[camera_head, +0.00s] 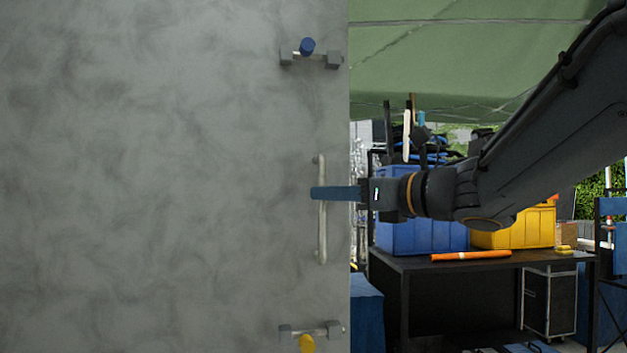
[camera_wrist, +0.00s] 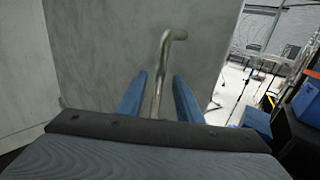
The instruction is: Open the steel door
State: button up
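The grey steel door (camera_head: 150,180) fills the left of the head view, and its right edge borders an open view behind. Its surface also shows in the wrist view (camera_wrist: 100,50). A vertical metal bar handle (camera_head: 322,235) is near that edge. My gripper (camera_head: 318,193) reaches in from the right, with its blue fingers at the upper half of the handle. In the wrist view the two fingers (camera_wrist: 160,95) stand apart, one on each side of the handle (camera_wrist: 165,55), with gaps visible. I cannot tell whether the door is ajar.
An upper latch with a blue knob (camera_head: 307,46) and a lower latch with a yellow knob (camera_head: 307,343) are on the door. Right of it, a black table (camera_head: 480,262) bears a blue crate (camera_head: 420,238), a yellow crate (camera_head: 520,228) and an orange roll (camera_head: 470,255).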

jog(key=shift+p+v, duration=1.95)
jog(key=shift+v, duration=0.3)
